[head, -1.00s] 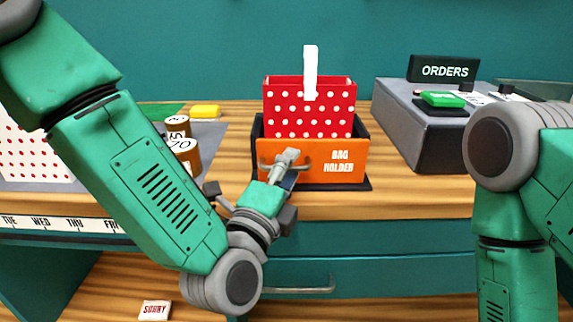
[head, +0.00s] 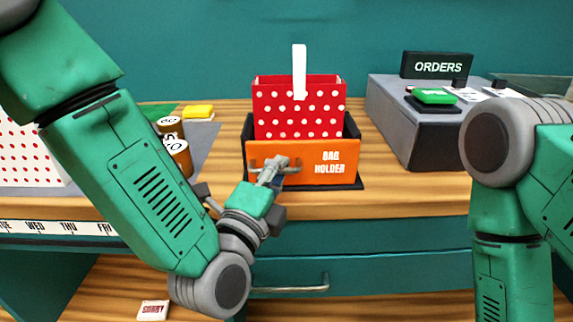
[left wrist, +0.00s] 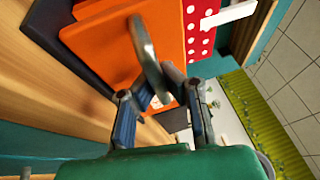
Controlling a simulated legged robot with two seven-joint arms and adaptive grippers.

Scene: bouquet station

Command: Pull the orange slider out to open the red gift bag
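The orange slider (head: 330,162), lettered BAG HOLDER, stands across the front of a dark holder on the counter. It has a grey curved handle (head: 291,169), which shows large in the left wrist view (left wrist: 146,45). The red gift bag (head: 298,108) with white dots stands upright behind the slider, a white strip at its top. My left gripper (head: 270,171) is at the handle; in the left wrist view its fingertips (left wrist: 163,84) close in on the handle's bar from both sides. The exact contact is partly hidden. My right gripper is out of view; only its arm shows.
A grey ORDERS counter unit (head: 388,128) stands to the right. Brown spools (head: 178,150) and a yellow block (head: 199,111) lie to the left. A drawer handle (head: 290,289) sits below the counter edge. Wood around the holder's right side is clear.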

